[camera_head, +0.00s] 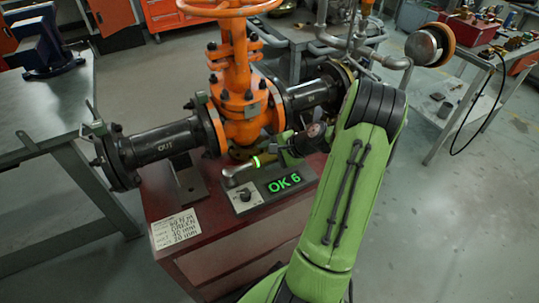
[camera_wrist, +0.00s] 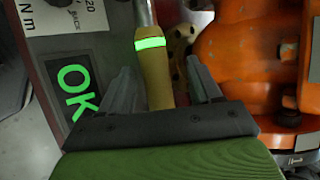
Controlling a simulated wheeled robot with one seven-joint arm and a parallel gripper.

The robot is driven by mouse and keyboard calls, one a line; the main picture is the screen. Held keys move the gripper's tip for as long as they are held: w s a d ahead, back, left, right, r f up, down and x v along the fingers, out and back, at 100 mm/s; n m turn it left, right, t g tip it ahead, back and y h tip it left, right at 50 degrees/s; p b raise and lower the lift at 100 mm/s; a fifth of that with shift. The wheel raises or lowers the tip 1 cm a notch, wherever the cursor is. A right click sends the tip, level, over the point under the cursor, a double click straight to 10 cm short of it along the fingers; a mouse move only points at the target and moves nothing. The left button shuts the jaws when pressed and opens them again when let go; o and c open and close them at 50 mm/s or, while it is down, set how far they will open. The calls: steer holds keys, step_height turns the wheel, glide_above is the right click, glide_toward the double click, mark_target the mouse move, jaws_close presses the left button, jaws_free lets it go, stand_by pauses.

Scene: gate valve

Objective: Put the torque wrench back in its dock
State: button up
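The torque wrench has a tan handle (camera_wrist: 157,75) with a glowing green band, and a metal shaft runs on from it in the wrist view. In the head view its silver head (camera_head: 236,176) lies beside the display box (camera_head: 247,203), which reads "OK 6". My gripper (camera_wrist: 160,66) has its two fingers apart, one on each side of the handle. A gap shows between the handle and the right finger; the left finger looks close to it. In the head view my gripper (camera_head: 284,153) is small and partly hidden by my arm. I cannot make out a separate dock.
The orange gate valve (camera_head: 240,95) and its black flanged pipe (camera_head: 160,143) stand close behind the wrench. A white written label (camera_head: 178,229) lies on the red cabinet (camera_head: 230,258). Grey benches stand left (camera_head: 50,105) and right (camera_head: 470,95).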

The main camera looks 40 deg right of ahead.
steer(key=shift+f, duration=0.1)
steer(key=p+v, duration=0.6)
steer(key=v, duration=1)
steer(key=shift+w+a, duration=0.15)
steer(key=shift+w, duration=0.05)
steer(key=w+a+r+n+g+h+p, duration=0.1)
steer(key=w+a+r+n+g+p, duration=0.15)
steer(key=a+r+n, duration=0.45)
steer(key=w+a+r+n+g+p, duration=0.15)
steer(key=a+r+n+p, duration=0.25)
steer(key=a+r, duration=0.7)
steer(key=s+a+r+n+h+p, duration=0.1)
steer(key=s+a+r+n+p, duration=0.1)
steer(key=s+a, duration=0.4)
steer(key=s+a+r+n+h+p, duration=0.1)
steer(key=s+a+r+n+p, duration=0.2)
steer(key=s+a+r+n, duration=0.2)
steer(key=shift+s+a+r+n+t, duration=0.3)
steer(key=shift+s+a+n, duration=0.3)
steer(key=shift+s+n, duration=0.1)
